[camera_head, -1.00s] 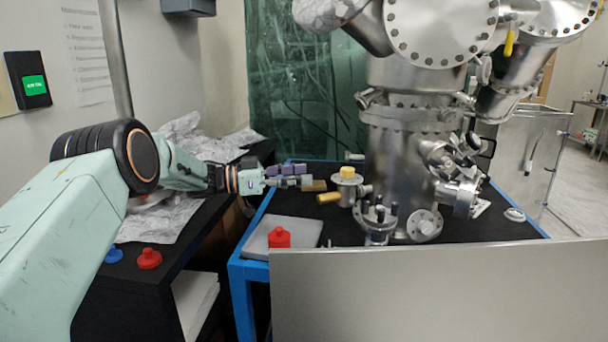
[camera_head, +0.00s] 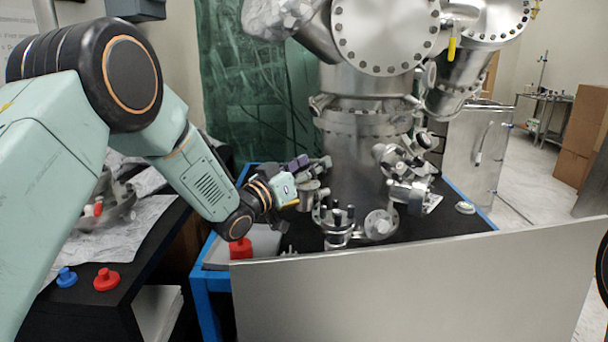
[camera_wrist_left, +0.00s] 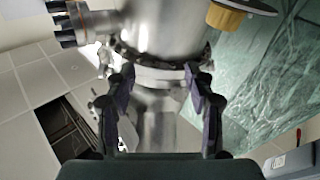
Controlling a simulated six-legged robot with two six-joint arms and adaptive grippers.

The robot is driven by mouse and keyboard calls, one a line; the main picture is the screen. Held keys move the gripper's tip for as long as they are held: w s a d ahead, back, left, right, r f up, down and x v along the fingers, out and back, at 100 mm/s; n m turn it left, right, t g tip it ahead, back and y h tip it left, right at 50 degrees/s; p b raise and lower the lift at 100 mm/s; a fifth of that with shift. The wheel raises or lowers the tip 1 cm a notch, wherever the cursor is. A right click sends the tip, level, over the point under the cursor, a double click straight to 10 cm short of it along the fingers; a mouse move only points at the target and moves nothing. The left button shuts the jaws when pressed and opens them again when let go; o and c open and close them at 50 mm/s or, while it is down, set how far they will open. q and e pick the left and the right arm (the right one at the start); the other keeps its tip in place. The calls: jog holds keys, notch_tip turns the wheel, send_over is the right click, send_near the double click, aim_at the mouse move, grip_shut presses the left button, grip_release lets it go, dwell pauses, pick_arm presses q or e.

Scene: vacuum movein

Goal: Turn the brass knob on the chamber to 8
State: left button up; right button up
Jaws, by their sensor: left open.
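The steel chamber (camera_head: 350,165) stands on a black-topped table with a blue frame. In the head view my left gripper and the valve's surroundings overlap, and I cannot make out the knob clearly. My left gripper (camera_head: 312,170) is at the chamber's left side by the small valve. In the wrist view its fingers (camera_wrist_left: 160,78) are spread, with nothing between them but the chamber's body behind. The knob lies outside the right finger. My right gripper is not in view.
A red part (camera_head: 240,249) stands on a grey slab, below my left wrist. A red flanged part (camera_head: 106,279) and a blue one (camera_head: 66,277) lie on the black bench at left. A metal panel (camera_head: 410,290) stands in front of the table.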

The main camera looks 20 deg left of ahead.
pick_arm(q)
jog(key=s+a+f+n+y, duration=0.2)
jog(key=a+f+y, duration=0.2)
jog(key=f+y, duration=0.15)
jog(key=shift+m, duration=0.4)
jog(key=shift+w+d+f+b, duration=0.1)
jog(key=shift+w+d+b, duration=0.15)
jog(key=shift+w, duration=1.15)
jog(key=shift+w+d+b, duration=0.1)
jog(key=shift+w+b, duration=0.15)
jog(key=shift+w, duration=1.1)
jog(key=shift+w+d+f+b, duration=0.1)
jog(key=shift+w+d+b, duration=0.15)
jog(key=shift+w, duration=1.15)
jog(key=shift+a, duration=0.1)
grip_shut()
jog(key=shift+r+m+h, duration=0.15)
jog(key=shift+m+h, duration=0.15)
jog(key=shift+h, duration=0.15)
